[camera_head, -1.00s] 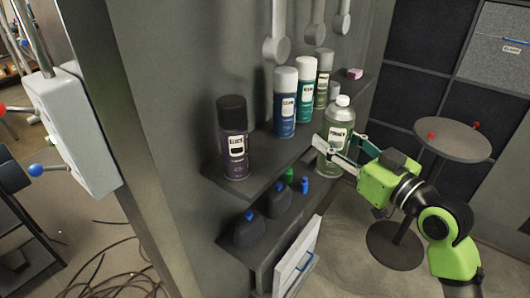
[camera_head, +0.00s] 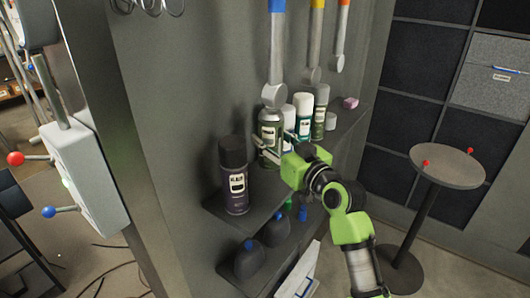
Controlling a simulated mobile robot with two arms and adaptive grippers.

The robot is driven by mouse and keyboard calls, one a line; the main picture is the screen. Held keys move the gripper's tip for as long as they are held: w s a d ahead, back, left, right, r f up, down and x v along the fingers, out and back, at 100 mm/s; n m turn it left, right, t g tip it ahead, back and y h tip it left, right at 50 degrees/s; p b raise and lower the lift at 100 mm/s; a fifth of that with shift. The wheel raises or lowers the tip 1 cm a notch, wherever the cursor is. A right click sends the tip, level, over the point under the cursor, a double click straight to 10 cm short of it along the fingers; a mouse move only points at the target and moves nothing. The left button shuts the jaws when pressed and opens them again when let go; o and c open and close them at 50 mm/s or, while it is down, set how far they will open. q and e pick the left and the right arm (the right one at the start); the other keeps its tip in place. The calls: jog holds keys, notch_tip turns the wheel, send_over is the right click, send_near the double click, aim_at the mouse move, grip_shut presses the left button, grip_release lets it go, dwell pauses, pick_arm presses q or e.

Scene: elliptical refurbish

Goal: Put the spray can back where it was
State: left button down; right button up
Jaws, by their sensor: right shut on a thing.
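The held spray can (camera_head: 269,130) is grey-green with a pale label. It is upright at the shelf, between the dark purple can and the white-capped cans. My right gripper (camera_head: 274,149) is shut around it from the front right, and its fingers hide part of the can's lower body. I cannot tell whether the can's base touches the shelf (camera_head: 258,205). My left gripper is not in view.
A black-capped purple can (camera_head: 234,177) stands close on the left. White-capped cans, including a teal one (camera_head: 303,119) and a green one (camera_head: 320,113), stand on the right. Tools with a grey end (camera_head: 274,95) hang just above. Black bottles (camera_head: 249,260) sit on the lower shelf.

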aim_at(265, 159)
jog(key=shift+w+a+r, duration=0.25)
jog(key=shift+w+a, duration=0.35)
jog(key=shift+a, duration=0.3)
jog(key=shift+f, duration=0.9)
jog(key=f+p, duration=0.1)
jog(key=f, duration=0.4)
jog(key=shift+d, duration=0.2)
jog(key=shift+a+f+p, duration=0.15)
jog(key=shift+p, duration=0.3)
jog(key=shift+w+f, duration=0.1)
jog(key=shift+f, duration=0.15)
jog(key=o, duration=1.2)
jog(key=shift+f, duration=0.1)
jog(key=shift+o, duration=0.2)
